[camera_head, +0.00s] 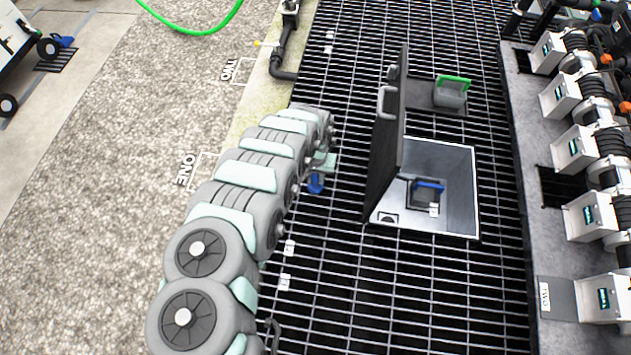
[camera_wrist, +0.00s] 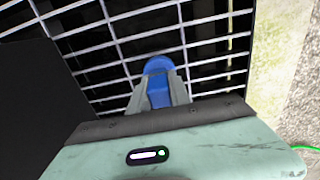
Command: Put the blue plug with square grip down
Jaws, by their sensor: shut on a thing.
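My gripper (camera_head: 321,166) hangs over the black grating, left of the open floor box. It is shut on a blue plug (camera_head: 315,184), whose lower part shows beneath it. In the wrist view the two grey fingers of my gripper (camera_wrist: 160,92) clasp the sides of the blue plug (camera_wrist: 157,68), whose rounded blue end points away over the grating. The shape of its grip is mostly hidden between the fingers. The plug appears to be above the grating, but I cannot tell its exact height.
The floor box (camera_head: 455,165) has its dark lid (camera_head: 385,150) standing upright on its left side. A blue-handled item (camera_head: 428,184) lies inside. A green-handled grey block (camera_head: 452,91) is behind the box. A row of white-fronted units (camera_head: 575,150) lines the right. The grating (camera_head: 345,285) in front is clear.

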